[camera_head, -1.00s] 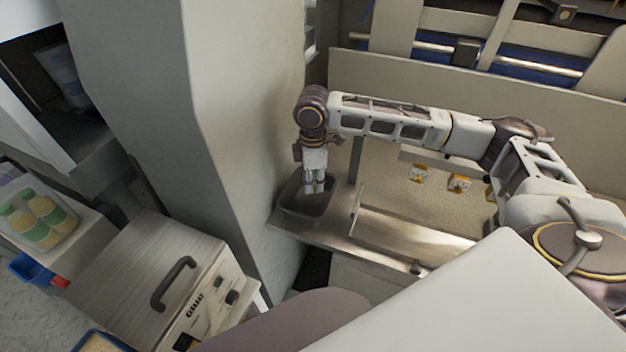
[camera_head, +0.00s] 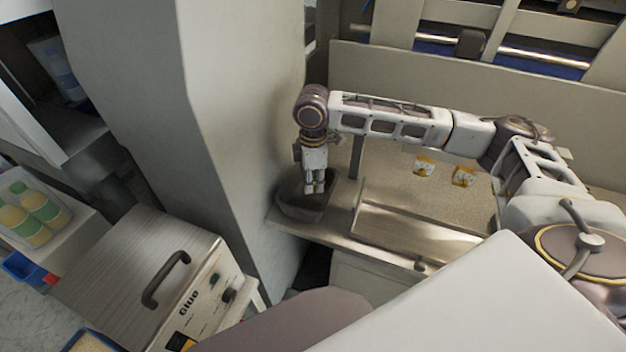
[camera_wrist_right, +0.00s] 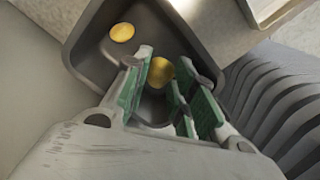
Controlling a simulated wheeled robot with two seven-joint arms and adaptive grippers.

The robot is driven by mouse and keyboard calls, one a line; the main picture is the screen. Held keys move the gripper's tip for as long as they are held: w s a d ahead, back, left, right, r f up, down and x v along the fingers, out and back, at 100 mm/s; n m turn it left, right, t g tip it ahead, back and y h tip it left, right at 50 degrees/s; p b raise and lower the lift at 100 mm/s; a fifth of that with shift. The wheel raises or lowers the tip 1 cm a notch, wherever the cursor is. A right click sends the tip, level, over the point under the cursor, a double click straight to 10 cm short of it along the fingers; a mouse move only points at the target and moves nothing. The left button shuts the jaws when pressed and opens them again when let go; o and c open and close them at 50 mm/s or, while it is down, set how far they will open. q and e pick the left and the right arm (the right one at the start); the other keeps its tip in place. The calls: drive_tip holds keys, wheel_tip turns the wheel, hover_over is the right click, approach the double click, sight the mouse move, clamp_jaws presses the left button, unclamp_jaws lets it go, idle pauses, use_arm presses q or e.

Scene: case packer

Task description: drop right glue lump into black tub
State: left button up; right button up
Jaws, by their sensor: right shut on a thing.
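The black tub (camera_head: 295,209) stands at the left end of the metal ledge, beside the grey column. My right gripper (camera_head: 314,188) points down over the tub. In the right wrist view, the gripper (camera_wrist_right: 168,92) is shut on a yellow glue lump (camera_wrist_right: 160,72) held between its green-padded fingers. Another yellow lump (camera_wrist_right: 122,32) lies inside the tub (camera_wrist_right: 90,62), near its upper left corner in that view. The held lump is partly hidden by a finger. My left gripper is not in view.
A metal trough (camera_head: 400,228) lies just right of the tub. Orange-and-white packs (camera_head: 424,166) sit on the speckled surface behind it. The grey column (camera_head: 235,110) rises close on the left. A glue machine with a handle (camera_head: 165,280) stands at lower left.

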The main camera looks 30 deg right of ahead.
drive_tip(key=o, duration=0.8)
wheel_tip(320, 180, up, 12)
idle(0.6)
idle(0.9)
